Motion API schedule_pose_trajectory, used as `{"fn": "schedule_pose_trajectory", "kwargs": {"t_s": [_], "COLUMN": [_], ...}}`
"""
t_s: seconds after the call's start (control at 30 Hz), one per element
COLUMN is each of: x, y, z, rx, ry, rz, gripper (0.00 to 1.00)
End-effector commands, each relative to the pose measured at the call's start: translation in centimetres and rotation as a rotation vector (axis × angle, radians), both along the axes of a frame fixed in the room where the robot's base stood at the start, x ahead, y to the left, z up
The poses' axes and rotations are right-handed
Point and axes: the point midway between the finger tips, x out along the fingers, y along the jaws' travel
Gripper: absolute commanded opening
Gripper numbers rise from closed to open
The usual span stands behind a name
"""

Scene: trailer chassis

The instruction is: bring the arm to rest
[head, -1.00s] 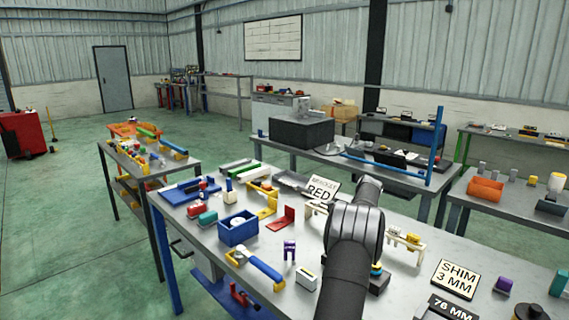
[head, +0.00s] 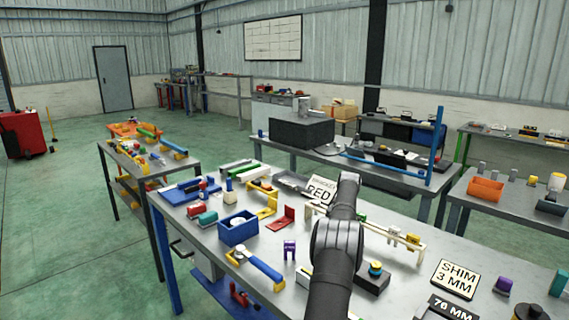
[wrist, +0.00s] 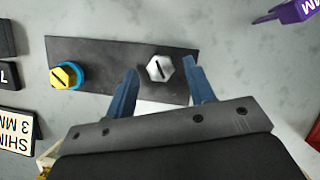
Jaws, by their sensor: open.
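My gripper (wrist: 158,90) shows in the wrist view with its two blue fingers spread apart and nothing held between them. Just beyond the fingertips, a grey hex piece with a slot (wrist: 160,68) sits on a dark plate (wrist: 115,62). A yellow hex piece on a blue ring (wrist: 67,75) sits at the left end of that plate. In the head view my arm reaches over the front workbench, and the gripper itself is hidden behind it. The dark block (head: 372,280) with the yellow-topped piece stands right of my arm.
On the bench (head: 410,290) are a blue box (head: 238,230), a blue-handled tool (head: 262,268), a "SHIM 3 MM" sign (head: 456,279), a "RED" sign (head: 320,190) and a cream rack (head: 395,236) close to my arm. A purple piece (wrist: 297,10) lies at the wrist view's upper right.

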Motion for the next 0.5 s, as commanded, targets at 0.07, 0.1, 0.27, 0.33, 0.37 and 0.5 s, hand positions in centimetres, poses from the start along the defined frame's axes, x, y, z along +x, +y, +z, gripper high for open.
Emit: {"fn": "schedule_pose_trajectory", "kwargs": {"t_s": [0.07, 0.1, 0.27, 0.33, 0.37, 0.5], "x": [0.07, 0.08, 0.11, 0.1, 0.11, 0.1], "y": [0.16, 0.16, 0.29, 0.37, 0.41, 0.47], "z": [-0.01, 0.0, 0.01, 0.0, 0.01, 0.0], "rx": [0.0, -0.001, -0.001, 0.0, -0.001, -0.001], "ry": [0.0, -0.001, -0.001, 0.0, 0.0, -0.001], "rz": [0.067, 0.102, 0.239, 0.299, 0.325, 0.445], "gripper": [0.49, 0.49, 0.49, 0.49, 0.49, 0.49]}}
